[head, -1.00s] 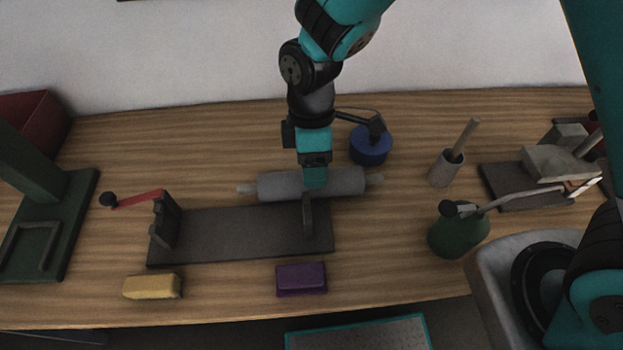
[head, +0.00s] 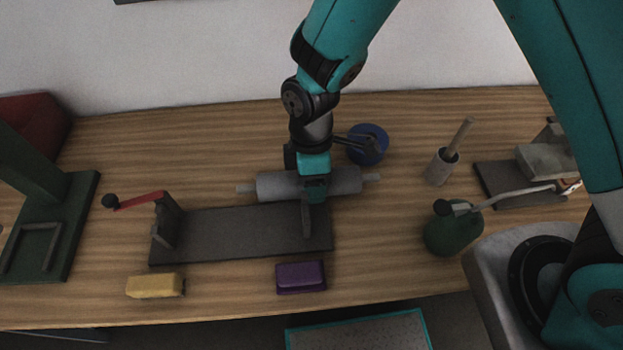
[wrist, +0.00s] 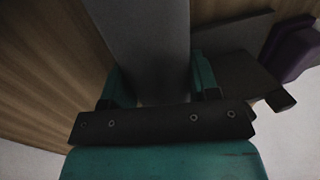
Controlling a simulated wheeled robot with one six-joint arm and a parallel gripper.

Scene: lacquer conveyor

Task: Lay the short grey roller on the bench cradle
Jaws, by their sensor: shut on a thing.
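The short grey roller (head: 279,184) is level, with a thin shaft stub at each end. My gripper (head: 315,190) is shut around its body, right of its middle in the head view. In the wrist view the roller (wrist: 145,45) runs between the two teal fingers (wrist: 155,88). The bench cradle has a dark base plate (head: 240,238), a left upright (head: 164,222) with a red crank (head: 140,200), and a right upright (head: 306,218). The roller shows behind the cradle, reaching past the right upright. Its height above the bench is hard to tell.
A yellow block (head: 155,286) and a purple block (head: 301,277) lie in front of the cradle. A blue round pot (head: 367,145) stands close behind the roller. A cup with a handle (head: 441,168) and a green can (head: 453,235) stand to the right.

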